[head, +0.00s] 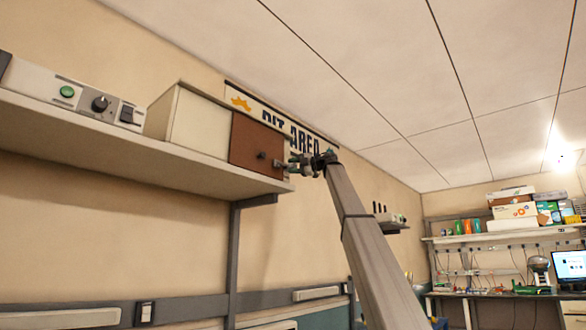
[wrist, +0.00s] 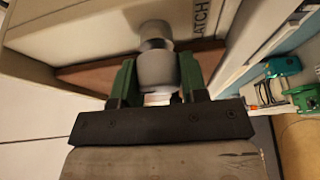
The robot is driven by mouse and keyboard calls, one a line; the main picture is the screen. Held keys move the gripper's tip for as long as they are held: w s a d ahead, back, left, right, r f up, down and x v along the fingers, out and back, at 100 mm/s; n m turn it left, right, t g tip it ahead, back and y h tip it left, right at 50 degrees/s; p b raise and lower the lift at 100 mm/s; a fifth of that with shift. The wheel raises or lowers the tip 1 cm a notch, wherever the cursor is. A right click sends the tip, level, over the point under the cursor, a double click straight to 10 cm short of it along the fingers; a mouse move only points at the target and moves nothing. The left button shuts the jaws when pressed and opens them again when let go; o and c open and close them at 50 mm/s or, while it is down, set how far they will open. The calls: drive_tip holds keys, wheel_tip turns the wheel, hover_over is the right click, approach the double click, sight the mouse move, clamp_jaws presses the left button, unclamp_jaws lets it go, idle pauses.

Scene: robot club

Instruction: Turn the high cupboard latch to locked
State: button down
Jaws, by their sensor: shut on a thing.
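The high cupboard (head: 200,122) is a cream box with a brown door (head: 243,143), standing on a wall shelf. A small dark knob (head: 262,155) sticks out of the door. My gripper (head: 285,164) is at the door's right edge. In the wrist view, the green fingers of my gripper (wrist: 158,78) are shut on a grey, rounded latch knob (wrist: 155,66), one finger on each side. The word "LATCH" (wrist: 208,20) is printed on the pale surface behind it. The way the latch points cannot be told.
The shelf (head: 130,145) also carries a control box with a green button (head: 67,92), a dial (head: 100,103) and a rocker switch (head: 130,114). A bench with a monitor (head: 571,267) stands far right.

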drive_tip(key=shift+f, duration=0.1)
idle(0.3)
drive_tip(key=c, duration=0.7)
unclamp_jaws()
drive_tip(key=v, duration=1.1)
drive_tip(key=shift+r, duration=0.2)
